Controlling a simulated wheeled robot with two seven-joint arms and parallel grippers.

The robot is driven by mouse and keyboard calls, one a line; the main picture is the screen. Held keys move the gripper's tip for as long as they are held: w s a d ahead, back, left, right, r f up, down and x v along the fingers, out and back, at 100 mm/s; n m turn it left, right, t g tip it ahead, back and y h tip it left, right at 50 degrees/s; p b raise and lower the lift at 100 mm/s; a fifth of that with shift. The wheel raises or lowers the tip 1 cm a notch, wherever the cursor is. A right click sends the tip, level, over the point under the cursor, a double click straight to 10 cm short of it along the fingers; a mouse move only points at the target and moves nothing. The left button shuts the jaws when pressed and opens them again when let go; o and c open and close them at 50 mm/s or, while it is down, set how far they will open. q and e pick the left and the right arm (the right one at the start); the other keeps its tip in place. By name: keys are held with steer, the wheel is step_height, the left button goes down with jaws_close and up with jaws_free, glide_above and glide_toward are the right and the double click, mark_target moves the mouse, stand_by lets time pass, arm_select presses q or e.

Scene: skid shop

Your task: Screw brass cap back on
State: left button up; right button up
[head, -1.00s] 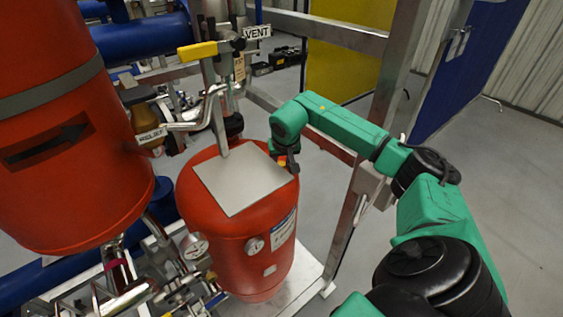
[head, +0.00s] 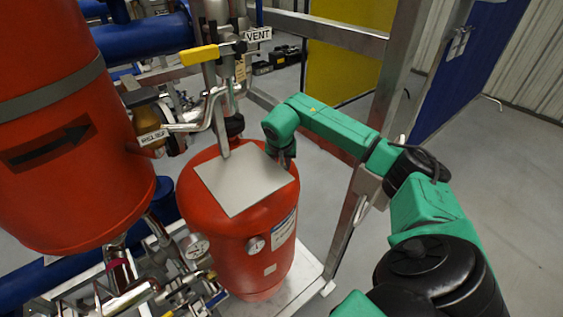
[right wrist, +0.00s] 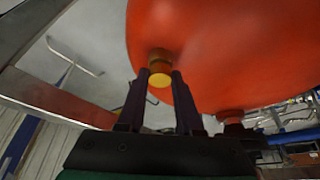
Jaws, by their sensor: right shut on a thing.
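The brass cap (right wrist: 159,79) shows in the right wrist view, its round yellow end facing the camera, in line with a darker brass fitting (right wrist: 159,57) on the red vessel (right wrist: 235,50). My right gripper (right wrist: 161,78) is shut on the cap, one dark finger on each side. I cannot tell how far the cap is threaded on. In the head view the red vessel (head: 235,250) stands in the middle, and my right gripper (head: 288,164) points down at its upper right side. The cap is hidden there. My left gripper is not in view.
A grey square plate (head: 240,180) lies on the vessel's top. A larger red tank (head: 75,150), pipes and a yellow-handled vent valve (head: 200,54) crowd the left. A steel frame post (head: 350,215) stands close to my right arm. Open floor lies right.

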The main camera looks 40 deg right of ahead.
steer(key=m, duration=0.2)
steer(key=shift+r+m+g+h+p, duration=0.15)
steer(key=shift+m+g+h+p, duration=0.15)
steer(key=shift+g+p, duration=0.1)
jaws_close()
steer(key=m, duration=0.1)
steer(key=d+m+g+p, duration=0.1)
steer(key=m, duration=0.1)
steer(key=shift+s, duration=0.1)
steer(key=shift+d+m+g+h, duration=0.1)
steer(key=shift+m+g+h, duration=0.25)
steer(key=shift+m, duration=0.65)
steer(key=o, duration=1.3)
jaws_free()
steer(key=shift+w+f, duration=0.2)
steer(key=shift+f, duration=0.2)
steer(key=shift+a, duration=0.2)
steer(key=shift+w, duration=0.1)
